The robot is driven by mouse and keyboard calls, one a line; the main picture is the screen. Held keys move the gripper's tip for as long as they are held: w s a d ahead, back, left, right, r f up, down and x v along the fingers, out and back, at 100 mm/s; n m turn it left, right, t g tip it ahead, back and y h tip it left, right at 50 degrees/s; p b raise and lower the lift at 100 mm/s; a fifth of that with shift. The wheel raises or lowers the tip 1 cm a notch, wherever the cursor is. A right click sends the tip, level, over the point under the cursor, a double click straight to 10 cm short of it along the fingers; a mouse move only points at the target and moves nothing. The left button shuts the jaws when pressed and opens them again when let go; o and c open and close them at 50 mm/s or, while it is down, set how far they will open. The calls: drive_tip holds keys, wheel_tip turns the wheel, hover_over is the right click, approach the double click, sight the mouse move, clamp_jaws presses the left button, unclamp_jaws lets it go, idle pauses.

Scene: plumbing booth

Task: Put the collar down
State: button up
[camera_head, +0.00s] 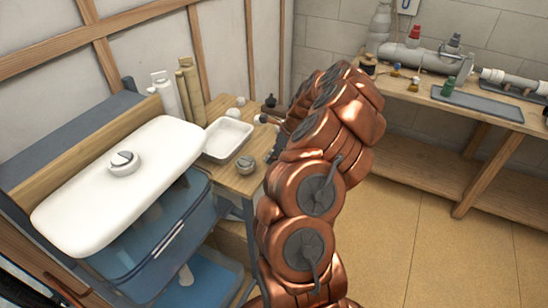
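My copper-coloured arm rises through the middle of the view and hides its own far end, so I cannot make out my gripper's fingers or anything held in them. No part is clearly recognisable as the collar. A round grey metal fitting (123,162) sits on top of a white lid (75,212) at the left. A similar small grey fitting (246,165) sits on the wooden side table (233,182), left of my arm.
A blue clear bin (160,245) is under the lid. At right, a wooden workbench (470,107) carries pipes (420,57), a green part (448,86) and dark trays. The floor before it is clear.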

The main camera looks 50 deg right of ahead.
drive_tip(key=c, duration=0.7)
drive_tip(key=shift+c, duration=0.2)
